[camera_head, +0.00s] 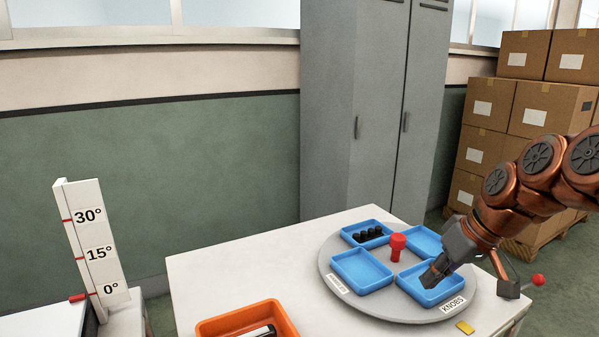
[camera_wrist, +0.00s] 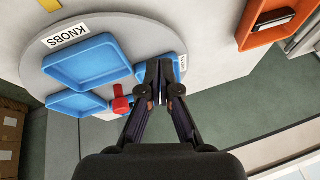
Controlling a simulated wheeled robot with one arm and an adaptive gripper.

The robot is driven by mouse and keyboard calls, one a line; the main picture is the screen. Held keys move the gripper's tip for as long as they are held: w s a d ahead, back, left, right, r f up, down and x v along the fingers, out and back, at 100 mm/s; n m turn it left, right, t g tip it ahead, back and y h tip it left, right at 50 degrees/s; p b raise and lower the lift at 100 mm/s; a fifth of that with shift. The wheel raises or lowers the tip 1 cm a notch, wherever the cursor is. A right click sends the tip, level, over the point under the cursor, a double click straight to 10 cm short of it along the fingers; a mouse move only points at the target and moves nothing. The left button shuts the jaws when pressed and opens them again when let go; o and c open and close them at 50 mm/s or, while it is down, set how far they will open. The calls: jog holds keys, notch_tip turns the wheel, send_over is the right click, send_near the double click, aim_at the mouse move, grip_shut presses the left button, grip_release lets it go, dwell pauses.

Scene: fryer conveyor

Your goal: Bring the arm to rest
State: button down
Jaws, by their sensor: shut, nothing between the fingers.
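My gripper (camera_head: 431,277) is shut and empty. In the head view its fingertips overlap the front-right blue tray (camera_head: 447,294) on the round grey turntable; the height above the tray is hard to tell. My arm reaches in from the right. In the wrist view my gripper (camera_wrist: 161,68) points toward the turntable, with its fingers together and blue trays beyond them.
The turntable (camera_head: 335,304) holds several blue trays around a red post (camera_head: 397,247); the back tray holds black knobs (camera_head: 368,235). An orange bin (camera_head: 208,328) stands front left. A red-tipped lever (camera_head: 538,280) juts out at right. An angle gauge (camera_head: 92,240) stands at far left.

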jog(key=s+a+f+m+g+h, duration=0.1)
jog(key=s+a+f+g, duration=0.15)
jog(key=s+f, duration=0.45)
jog(key=s+a+f+m+g+h, duration=0.1)
jog(key=s+a+f+g+h, duration=0.15)
jog(key=s, duration=0.85)
jog(key=s+a+f+m+g+h, duration=0.1)
jog(key=s+a+f, duration=0.2)
jog(key=s+f, duration=0.45)
jog(key=s+p+v, duration=0.2)
jog(key=p+v, duration=0.6)
jog(key=v, duration=0.1)
jog(key=s+r+p+v, duration=0.1)
jog(key=s+p+v, duration=0.1)
jog(key=p+v, duration=0.6)
jog(key=shift+d+r+t, duration=0.35)
jog(key=shift+r+t, duration=0.05)
jog(key=shift+r, duration=0.4)
jog(key=shift+s+y, duration=0.1)
jog(key=shift+y, duration=0.15)
